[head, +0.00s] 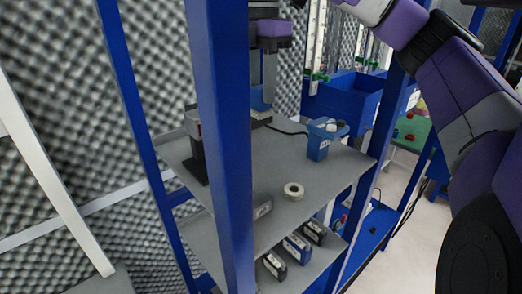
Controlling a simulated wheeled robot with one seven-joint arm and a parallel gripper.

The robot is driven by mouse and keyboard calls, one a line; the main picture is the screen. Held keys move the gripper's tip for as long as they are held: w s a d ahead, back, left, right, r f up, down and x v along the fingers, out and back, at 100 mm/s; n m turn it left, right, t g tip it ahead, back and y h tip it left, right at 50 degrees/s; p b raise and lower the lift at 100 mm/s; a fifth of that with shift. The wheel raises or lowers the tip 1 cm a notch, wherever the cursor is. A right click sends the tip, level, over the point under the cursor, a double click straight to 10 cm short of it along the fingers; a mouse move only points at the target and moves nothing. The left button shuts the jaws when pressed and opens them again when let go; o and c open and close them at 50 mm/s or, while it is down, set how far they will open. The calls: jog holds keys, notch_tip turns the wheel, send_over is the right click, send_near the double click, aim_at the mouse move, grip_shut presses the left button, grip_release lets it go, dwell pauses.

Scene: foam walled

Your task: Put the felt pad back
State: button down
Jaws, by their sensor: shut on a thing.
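My gripper (269,72) points down over the back of the upper grey shelf (340,172), partly hidden by a blue post. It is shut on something. A blue piece (258,99) shows right at its fingertips, above a dark base. I cannot tell whether this blue piece is the felt pad, and I cannot make out a felt pad anywhere else. I also cannot tell whether the blue piece touches the dark base.
The blue post (222,130) stands close in front of the shelf. The shelf holds a blue labelled cup (318,145), a white ring-shaped roll (293,195) and a tall dark device (195,155). A dark cable crosses it. Several small boxes (297,247) lie on the shelf below.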

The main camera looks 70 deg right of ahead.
aim_at(264, 116)
notch_tip(264, 116, down, 13)
jog(key=b, duration=0.7)
jog(key=shift+f, duration=0.2)
jog(key=shift+f+b, duration=0.3)
jog(key=shift+f, duration=0.15)
jog(key=c, duration=1.1)
grip_release()
jog(key=shift+o, duration=0.2)
jog(key=shift+f, duration=0.15)
jog(key=shift+f+b, duration=0.15)
jog(key=shift+b, duration=0.5)
jog(key=r, duration=0.8)
jog(key=shift+s+d+r, duration=0.1)
jog(key=shift+s+d, duration=0.15)
